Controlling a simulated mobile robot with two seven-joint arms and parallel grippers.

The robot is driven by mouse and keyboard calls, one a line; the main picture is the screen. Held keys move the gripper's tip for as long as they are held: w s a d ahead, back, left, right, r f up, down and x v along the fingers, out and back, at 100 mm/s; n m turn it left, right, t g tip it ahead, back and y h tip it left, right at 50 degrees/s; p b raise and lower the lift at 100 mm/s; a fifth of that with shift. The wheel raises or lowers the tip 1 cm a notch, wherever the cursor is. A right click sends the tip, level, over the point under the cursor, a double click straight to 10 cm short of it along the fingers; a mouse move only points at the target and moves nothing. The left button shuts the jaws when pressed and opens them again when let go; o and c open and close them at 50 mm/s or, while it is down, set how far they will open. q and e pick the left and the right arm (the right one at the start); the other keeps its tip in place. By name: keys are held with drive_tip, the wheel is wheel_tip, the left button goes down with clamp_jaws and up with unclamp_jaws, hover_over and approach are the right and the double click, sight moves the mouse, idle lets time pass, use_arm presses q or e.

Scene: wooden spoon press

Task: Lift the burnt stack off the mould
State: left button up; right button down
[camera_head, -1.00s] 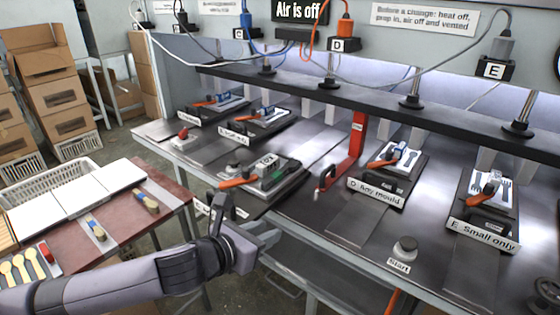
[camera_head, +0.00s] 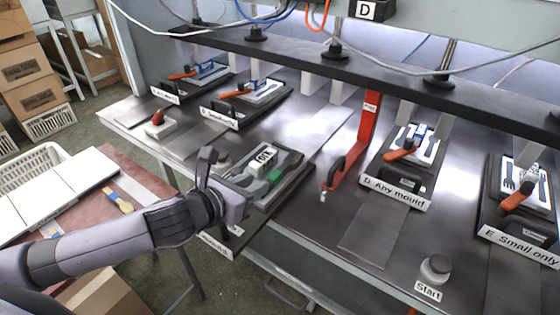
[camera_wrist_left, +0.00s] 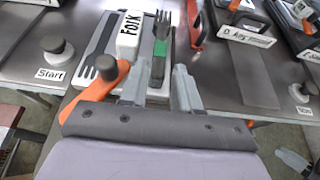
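A mould (camera_head: 232,168) sits on the bench in front of my left arm, with a white block marked FORK (camera_head: 264,158) on it. A dark grey fork-shaped stack (camera_head: 291,161) with a green band (camera_head: 275,176) lies beside the block. In the left wrist view the stack's tines (camera_wrist_left: 163,20) point away, and the green band (camera_wrist_left: 158,58) lies just ahead of my fingers. My left gripper (camera_head: 250,187) is at the mould's near edge.
An orange handle (camera_wrist_left: 98,92) lies left of the fingers. A red post (camera_head: 352,145) stands right of the mould. Moulds labelled Any mould (camera_head: 397,192) and Small only (camera_head: 515,239) are farther right, with a Start button (camera_head: 436,268) in front. A dark rail runs above the bench.

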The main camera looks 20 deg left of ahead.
sight(272, 176)
use_arm(q)
drive_tip(key=shift+p+x, duration=0.35)
drive_tip(key=shift+x, duration=3.2)
clamp_jaws()
